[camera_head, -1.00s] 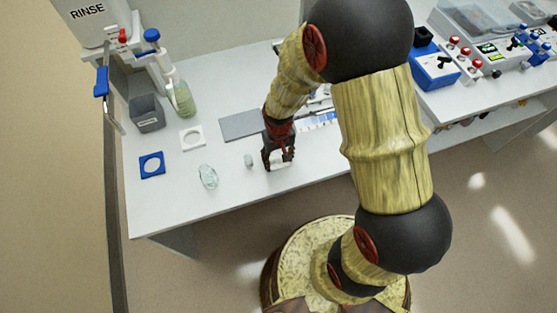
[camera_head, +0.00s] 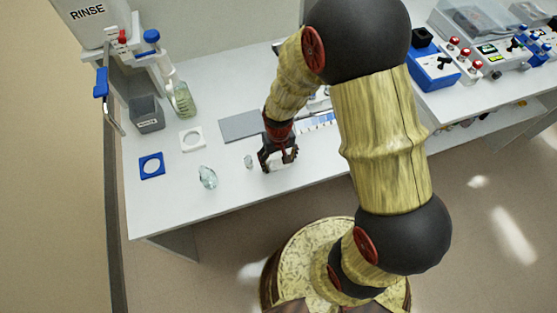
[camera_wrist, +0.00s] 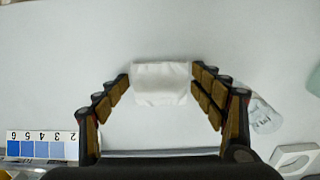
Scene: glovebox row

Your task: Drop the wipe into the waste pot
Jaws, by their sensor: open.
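The wipe is a small white folded cloth (camera_wrist: 160,84) lying on the white bench. In the wrist view it sits between the spread fingers of my gripper (camera_wrist: 161,80), with its sides close to both fingertips; I cannot tell whether they touch. In the head view my gripper (camera_head: 279,161) is low over the bench near its front edge, and the wipe is mostly hidden by the fingers. The waste pot looks to be the grey square open container (camera_head: 147,115) with a small label, at the left back of the bench. My gripper is well to its right.
A small glass piece (camera_head: 248,161) stands just left of my gripper. Further left are a clear glass item (camera_head: 208,178), a blue ring holder (camera_head: 152,166) and a white ring holder (camera_head: 192,139). A greenish bottle (camera_head: 181,99) stands beside the pot. A grey mat (camera_head: 240,126) lies behind.

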